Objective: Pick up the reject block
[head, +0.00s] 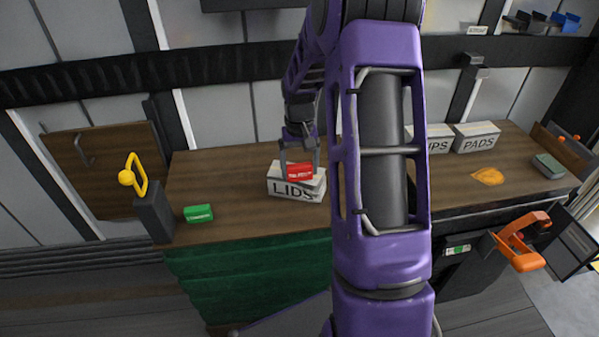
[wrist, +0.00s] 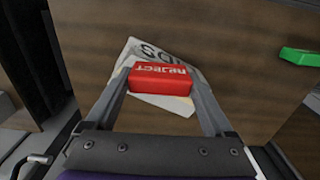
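The red reject block (head: 299,172) is between the two fingertips of my gripper (head: 299,165), over the white LIDS box (head: 295,189) on the wooden bench. The wrist view shows the block (wrist: 160,78) with its REJECT label upside down. My gripper (wrist: 161,82) has a finger against each end of the block and looks shut on it. The LIDS box (wrist: 185,63) is behind the block in that view. I cannot tell whether the block's underside touches the box.
A green block (head: 199,213) lies on the bench (head: 230,184) at left, near a yellow handle (head: 139,175). At right are a PADS box (head: 477,136), an orange patch (head: 487,177) and a grey-green block (head: 548,165). An orange handle (head: 521,245) sticks out in front. My arm hides the bench's middle.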

